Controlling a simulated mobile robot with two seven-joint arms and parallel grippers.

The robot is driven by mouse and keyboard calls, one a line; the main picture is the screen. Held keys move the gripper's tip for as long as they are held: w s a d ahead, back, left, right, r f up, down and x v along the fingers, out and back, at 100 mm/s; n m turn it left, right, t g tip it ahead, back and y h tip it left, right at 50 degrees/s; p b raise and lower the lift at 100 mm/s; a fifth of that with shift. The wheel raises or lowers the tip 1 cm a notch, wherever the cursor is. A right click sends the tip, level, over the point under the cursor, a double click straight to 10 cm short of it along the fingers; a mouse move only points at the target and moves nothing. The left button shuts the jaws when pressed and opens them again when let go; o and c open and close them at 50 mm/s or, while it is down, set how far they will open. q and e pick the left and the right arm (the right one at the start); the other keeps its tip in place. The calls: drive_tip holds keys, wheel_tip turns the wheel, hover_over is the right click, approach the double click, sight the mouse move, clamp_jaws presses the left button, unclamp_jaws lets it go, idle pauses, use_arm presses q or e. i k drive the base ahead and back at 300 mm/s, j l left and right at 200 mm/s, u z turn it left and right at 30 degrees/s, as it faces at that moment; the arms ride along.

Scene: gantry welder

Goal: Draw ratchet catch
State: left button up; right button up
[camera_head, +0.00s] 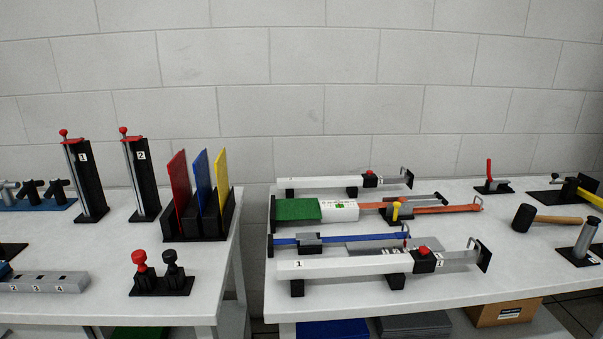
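On the right table, a long white bar marked 1 (340,266) rests on black feet near the front. It carries a black slider with a red button (424,260) and has a wire hook (475,243) at its right end. I cannot tell which part is the ratchet catch. Neither of my grippers is in view.
A green block (297,209) lies between the bars. The left table (110,307) holds upright posts, coloured plates and red and black knobs. A gap separates the tables.

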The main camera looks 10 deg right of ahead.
sight(397, 205)
drive_tip(key=l, duration=0.65)
drive_tip(key=k+l, duration=0.1)
drive_tip(key=l, duration=0.5)
drive_tip(key=k+l+u, duration=0.1)
drive_tip(key=l, duration=1.2)
drive_tip(key=k+l, duration=0.15)
drive_tip(key=l, duration=0.45)
